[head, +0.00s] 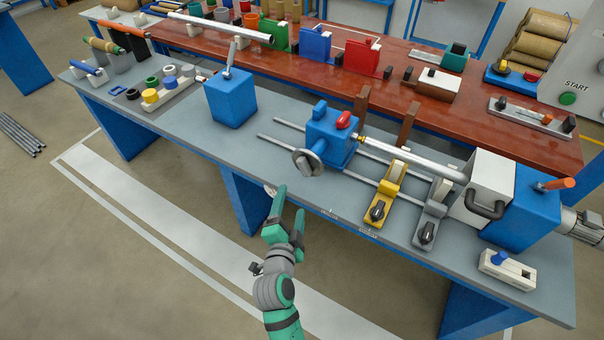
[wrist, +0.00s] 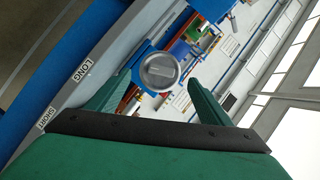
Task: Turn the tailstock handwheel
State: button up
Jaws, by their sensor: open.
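The tailstock (head: 331,138) is a blue block with a red lever on top, standing on rails on the grey bench. Its handwheel (head: 308,162) is a round grey metal disc on the side facing me. My gripper (head: 290,200) is open and empty, near the bench's front edge, below and left of the handwheel in the head view. In the wrist view the handwheel (wrist: 159,71) shows face-on between the two green fingers of my gripper (wrist: 160,76), beyond their tips. The fingers appear apart from it.
A long metal shaft (head: 415,158) runs right from the tailstock toward the white headstock (head: 486,186). Yellow (head: 385,193) and grey (head: 433,214) supports stand below it. A blue block with a lever (head: 231,98) stands left. The bench's front strip left of the tailstock is clear.

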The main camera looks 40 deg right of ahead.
aim_at(303, 170)
jog(key=shift+m+h, duration=0.4)
jog(key=shift+m, duration=0.4)
jog(key=x, duration=0.4)
jog(key=r+x, duration=0.1)
jog(key=x, duration=0.7)
jog(key=shift+s+d+r, duration=0.2)
jog(key=shift+s+d, duration=0.15)
jog(key=shift+d, duration=0.05)
jog(key=shift+w+d, duration=0.1)
jog(key=shift+d, duration=0.2)
jog(key=c, duration=1)
